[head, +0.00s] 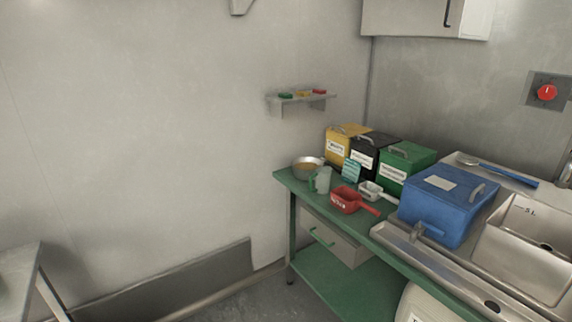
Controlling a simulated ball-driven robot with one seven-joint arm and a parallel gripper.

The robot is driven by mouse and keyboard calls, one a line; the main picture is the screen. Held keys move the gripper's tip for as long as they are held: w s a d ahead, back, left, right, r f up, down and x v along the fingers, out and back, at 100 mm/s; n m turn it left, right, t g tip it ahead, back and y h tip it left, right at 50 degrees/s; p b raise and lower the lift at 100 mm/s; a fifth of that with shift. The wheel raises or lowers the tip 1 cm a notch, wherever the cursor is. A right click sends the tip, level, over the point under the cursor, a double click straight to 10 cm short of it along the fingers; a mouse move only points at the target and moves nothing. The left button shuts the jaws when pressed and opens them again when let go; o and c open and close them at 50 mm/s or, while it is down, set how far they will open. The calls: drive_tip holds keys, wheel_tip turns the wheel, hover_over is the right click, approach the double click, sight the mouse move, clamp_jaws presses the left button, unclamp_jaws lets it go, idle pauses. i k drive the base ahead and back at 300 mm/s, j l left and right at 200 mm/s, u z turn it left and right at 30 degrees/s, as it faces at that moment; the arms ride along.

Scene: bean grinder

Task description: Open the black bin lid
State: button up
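The black bin (362,157) stands at the back of the green table, between a yellow bin (340,146) on its left and a green bin (402,168) on its right. It has a white label on its front. Its black lid (374,139) has a light grey handle and appears closed. My gripper is not in view, so I cannot see whether it is open or shut.
A metal bowl (308,167), a green-handled jug (322,180), a red scoop (350,201) and a white scoop (371,191) stand in front of the bins. A blue box (437,212) and a sink (530,240) are to the right.

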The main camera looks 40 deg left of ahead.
sight(377, 139)
drive_tip(key=i+u, duration=0.95)
drive_tip(key=i+l, duration=0.25)
drive_tip(key=i, duration=0.15)
